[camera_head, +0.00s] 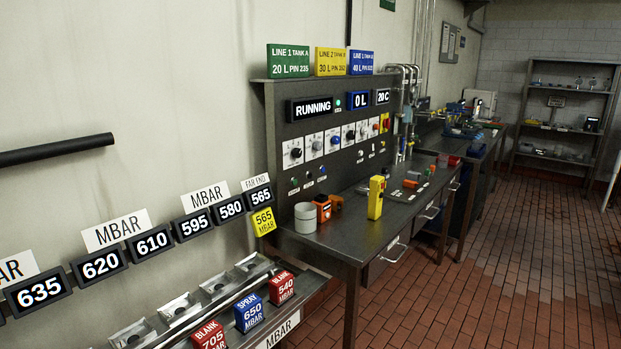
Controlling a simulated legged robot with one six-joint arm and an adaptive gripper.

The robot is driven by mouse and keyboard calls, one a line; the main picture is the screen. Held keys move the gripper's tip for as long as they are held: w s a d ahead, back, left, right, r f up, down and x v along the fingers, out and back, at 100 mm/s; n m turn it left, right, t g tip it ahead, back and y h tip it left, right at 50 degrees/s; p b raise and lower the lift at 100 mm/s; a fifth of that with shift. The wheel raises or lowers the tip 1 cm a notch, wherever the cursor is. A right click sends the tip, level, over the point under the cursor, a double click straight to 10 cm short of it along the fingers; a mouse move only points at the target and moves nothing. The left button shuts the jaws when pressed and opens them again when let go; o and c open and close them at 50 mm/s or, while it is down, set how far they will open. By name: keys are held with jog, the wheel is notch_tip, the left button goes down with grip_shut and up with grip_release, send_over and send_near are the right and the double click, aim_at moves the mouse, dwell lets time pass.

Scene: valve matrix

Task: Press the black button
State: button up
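A dark control panel (285,115) stands against the wall behind a metal workbench (340,238). A row of white plates with round knobs runs along it; the leftmost knob (296,153) is black. Below them are small round buttons, among them a green one (294,181) and a blue one (322,170). They are too small to tell for certain which is the black button. My gripper is not in view.
A yellow device (376,197), a white cylinder (305,217) and an orange-black block (322,208) stand on the bench before the panel. A rack with red and blue blocks (249,313) is at the lower left. The brick floor (500,290) at right is clear.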

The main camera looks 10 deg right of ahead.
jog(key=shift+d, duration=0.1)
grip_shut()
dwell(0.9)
